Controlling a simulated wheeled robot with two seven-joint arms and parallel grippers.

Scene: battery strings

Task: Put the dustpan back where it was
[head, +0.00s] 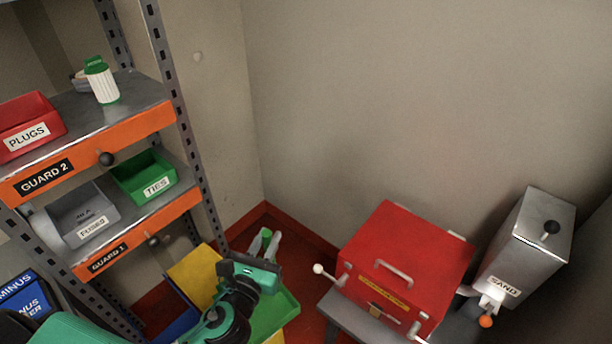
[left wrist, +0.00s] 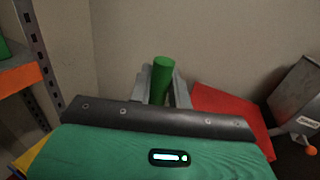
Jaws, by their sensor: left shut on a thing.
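The dustpan is green. In the head view its flat pan (head: 284,312) shows low in the middle, partly behind my arm, and a green handle end (head: 266,235) shows beyond my wrist. My left gripper (head: 271,243) is shut on the handle, with its grey fingers on either side. In the left wrist view the round green handle (left wrist: 162,78) stands between the fingers of the left gripper (left wrist: 162,88); the pan is hidden there. My right gripper is not in view.
A red box (head: 407,262) with lever handles stands on a grey stand, beside a metal SAND bin (head: 527,245). A shelf rack (head: 140,120) at left holds PLUGS, FUSES and TIES bins. A yellow panel (head: 194,275) lies beside my arm. Walls close the corner behind.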

